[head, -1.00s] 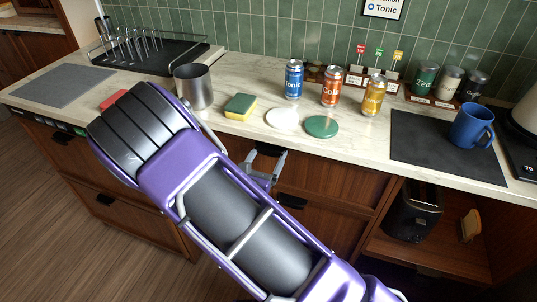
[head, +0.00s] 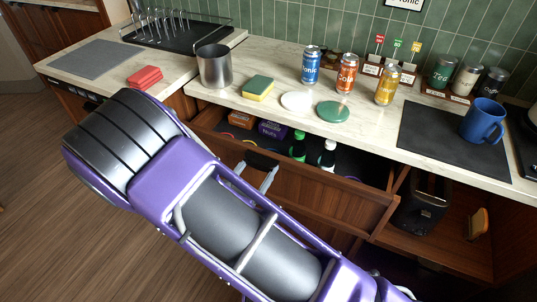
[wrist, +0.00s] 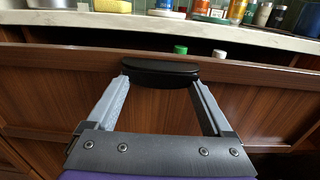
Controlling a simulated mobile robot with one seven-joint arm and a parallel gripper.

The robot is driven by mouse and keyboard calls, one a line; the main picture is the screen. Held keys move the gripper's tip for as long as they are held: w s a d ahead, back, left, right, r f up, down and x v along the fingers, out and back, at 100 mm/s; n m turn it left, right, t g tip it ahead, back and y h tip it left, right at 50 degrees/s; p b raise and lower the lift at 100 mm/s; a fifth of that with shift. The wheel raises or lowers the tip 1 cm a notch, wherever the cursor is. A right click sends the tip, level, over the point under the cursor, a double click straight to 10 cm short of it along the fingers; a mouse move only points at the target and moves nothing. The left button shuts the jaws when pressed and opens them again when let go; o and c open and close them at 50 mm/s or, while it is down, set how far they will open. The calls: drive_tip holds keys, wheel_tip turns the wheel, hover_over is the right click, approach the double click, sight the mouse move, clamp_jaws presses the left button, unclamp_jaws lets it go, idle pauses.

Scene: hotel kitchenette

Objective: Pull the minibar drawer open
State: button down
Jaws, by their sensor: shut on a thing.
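The minibar drawer (head: 310,185) has a brown wooden front and stands pulled out from under the counter. Inside it I see a green bottle (head: 298,146), a white-capped bottle (head: 328,155) and a purple box (head: 272,129). My gripper (head: 258,172) is at the drawer's black handle (head: 262,159). In the wrist view my gripper (wrist: 160,82) has its fingers at the two ends of the black handle (wrist: 160,72), shut on it. My arm hides part of the drawer's left side in the head view.
To the right is an open compartment with a black toaster (head: 421,205). Wooden floor (head: 80,220) is clear at the left.

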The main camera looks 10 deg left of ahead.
drive_tip(key=v, duration=1.7)
drive_tip(key=shift+s, duration=0.2)
unclamp_jaws()
drive_tip(key=v, duration=1.7)
drive_tip(key=shift+s, duration=0.25)
drive_tip(key=shift+a+r, duration=0.1)
drive_tip(key=shift+r, duration=0.05)
